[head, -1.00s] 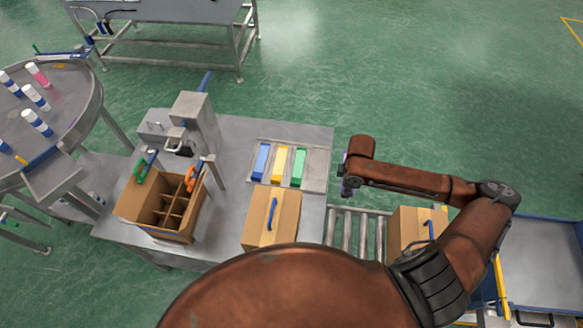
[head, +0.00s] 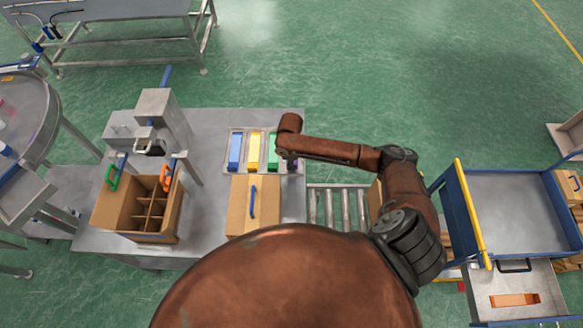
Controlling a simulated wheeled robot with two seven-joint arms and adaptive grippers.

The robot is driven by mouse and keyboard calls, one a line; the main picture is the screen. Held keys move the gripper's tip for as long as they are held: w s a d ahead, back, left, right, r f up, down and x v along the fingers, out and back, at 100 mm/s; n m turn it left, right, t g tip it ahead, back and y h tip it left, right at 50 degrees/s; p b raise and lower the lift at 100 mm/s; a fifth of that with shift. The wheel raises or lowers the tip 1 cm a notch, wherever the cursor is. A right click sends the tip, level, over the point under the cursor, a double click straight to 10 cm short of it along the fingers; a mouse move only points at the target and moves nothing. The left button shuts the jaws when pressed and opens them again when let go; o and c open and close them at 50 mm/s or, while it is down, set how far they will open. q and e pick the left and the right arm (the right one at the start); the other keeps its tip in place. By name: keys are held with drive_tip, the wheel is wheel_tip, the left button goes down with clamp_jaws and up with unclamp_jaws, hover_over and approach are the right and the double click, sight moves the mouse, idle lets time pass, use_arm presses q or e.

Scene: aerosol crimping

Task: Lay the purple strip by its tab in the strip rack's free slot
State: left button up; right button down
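The strip rack (head: 244,152) lies on the grey table, holding a blue strip (head: 235,149), a yellow strip (head: 254,150) and a green strip (head: 272,152) side by side. Its right end, to the right of the green strip, is largely covered by my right gripper (head: 288,158). A small bit of the purple strip (head: 297,165) shows beneath that gripper. The gripper appears shut on it, though the fingers and tab are mostly hidden by my wrist. I cannot tell whether the strip touches the rack. My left gripper is out of view.
A closed carton (head: 240,205) with a blue handle stands just in front of the rack. An open divided carton (head: 125,208) and a crimping machine (head: 155,105) are left. A roller conveyor (head: 340,208) and a blue cart (head: 510,200) are right.

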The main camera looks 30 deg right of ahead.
drive_tip(key=shift+s+d+f, duration=0.1)
drive_tip(key=shift+s+f, duration=0.05)
drive_tip(key=shift+f, duration=1.05)
drive_tip(key=shift+f, duration=0.1)
drive_tip(key=c, duration=2.6)
unclamp_jaws()
drive_tip(key=shift+c, duration=0.2)
drive_tip(key=o, duration=0.5)
wheel_tip(320, 180, up, 12)
drive_tip(key=shift+r, duration=0.15)
